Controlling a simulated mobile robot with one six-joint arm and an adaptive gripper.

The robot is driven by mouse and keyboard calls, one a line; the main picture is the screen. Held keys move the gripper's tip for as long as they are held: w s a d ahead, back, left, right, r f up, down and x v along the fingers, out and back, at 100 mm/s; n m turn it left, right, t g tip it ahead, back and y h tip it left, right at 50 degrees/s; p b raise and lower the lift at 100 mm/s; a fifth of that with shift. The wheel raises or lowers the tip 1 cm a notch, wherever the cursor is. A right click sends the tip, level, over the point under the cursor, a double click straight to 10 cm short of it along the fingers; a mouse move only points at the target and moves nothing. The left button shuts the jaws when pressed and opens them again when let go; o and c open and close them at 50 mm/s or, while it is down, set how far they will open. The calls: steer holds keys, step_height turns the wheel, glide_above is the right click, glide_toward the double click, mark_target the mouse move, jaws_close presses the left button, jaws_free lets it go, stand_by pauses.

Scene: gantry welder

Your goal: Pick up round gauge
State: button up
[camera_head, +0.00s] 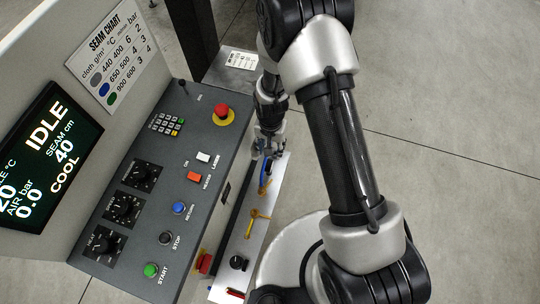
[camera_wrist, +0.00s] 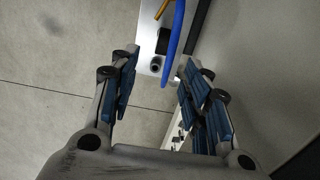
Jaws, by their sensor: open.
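My gripper (camera_head: 268,148) is open and empty over the far end of a narrow pale shelf (camera_head: 237,240) along the console. In the wrist view its two blue-padded fingers (camera_wrist: 159,60) stand wide apart. Between and beyond the fingertips lies a small dark piece with a round end (camera_wrist: 155,66). A blue curved tool (camera_wrist: 174,45) lies right beside it; the tool also shows below my gripper in the head view (camera_head: 264,172). A black round item (camera_head: 238,262) sits nearer on the shelf. I cannot tell which of these dark items is the round gauge.
Yellow tools (camera_head: 257,219) lie along the shelf. The console (camera_head: 150,190) with buttons and dials stands to the left, with a red emergency button (camera_head: 223,115) near my gripper. A red knob (camera_head: 205,262) sticks out low on its side. Open floor (camera_head: 450,100) is to the right.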

mark_target(269, 163)
step_height(269, 163, down, 11)
steer(key=b, duration=0.3)
steer(key=shift+s, duration=0.1)
steer(key=f, duration=0.2)
steer(key=f+b, duration=0.2)
steer(key=f, duration=0.1)
steer(key=shift+w+a+f, duration=0.3)
steer(key=shift+w+f, duration=0.05)
steer(key=shift+w, duration=0.05)
steer(key=shift+c, duration=0.4)
jaws_close()
